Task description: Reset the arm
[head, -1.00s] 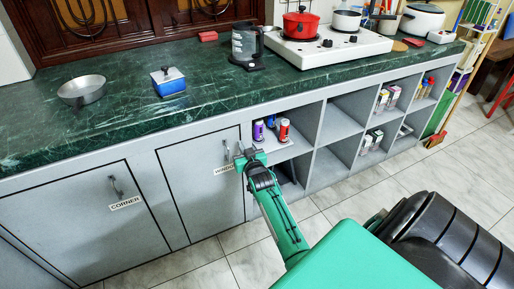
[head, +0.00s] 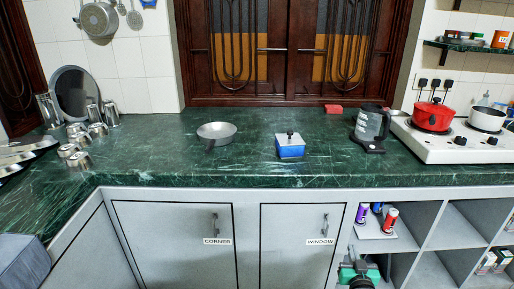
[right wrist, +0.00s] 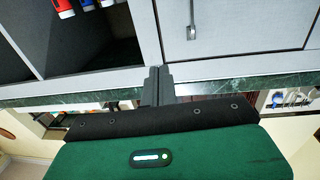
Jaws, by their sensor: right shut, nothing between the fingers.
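My right gripper (head: 354,254) shows at the bottom of the head view, in front of the open shelves just right of the cabinet door labelled WINDOW (head: 296,265). In the right wrist view its two dark fingers (right wrist: 158,73) are together with nothing between them. They point toward the cabinet front, beside the post between the shelf and the door. The door's handle (right wrist: 191,32) is apart from the fingers. Both the WINDOW door and the CORNER door (head: 165,250) look shut. My left gripper is not in view.
Metal cups (head: 98,113) stand at left. Cans (head: 390,220) sit on the shelf.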

